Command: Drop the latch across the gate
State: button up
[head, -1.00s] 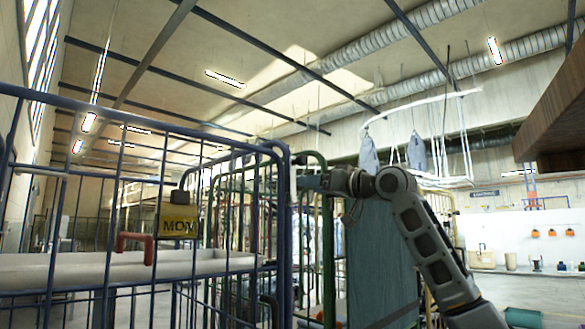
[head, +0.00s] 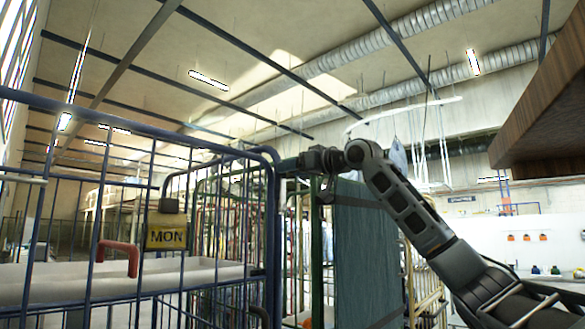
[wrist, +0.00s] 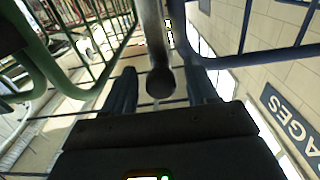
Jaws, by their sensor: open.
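My gripper (head: 285,166) is at the upper right corner of the blue wire cage (head: 272,215), beside its corner post. In the wrist view my gripper (wrist: 163,88) is open, its two dark fingers apart. A grey bar with a dark rounded end (wrist: 160,80) shows between them; it may be the latch, but I cannot tell whether the fingers touch it. Which part is the gate is not clear.
A yellow MON tag (head: 166,237) hangs on the blue cage. A green-framed cage (head: 315,250) stands close behind my gripper, with a teal panel (head: 365,255) beside it. A wooden overhang (head: 545,100) juts in at upper right.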

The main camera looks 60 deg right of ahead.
jog(key=shift+w, duration=0.25)
grip_shut()
dwell(0.4)
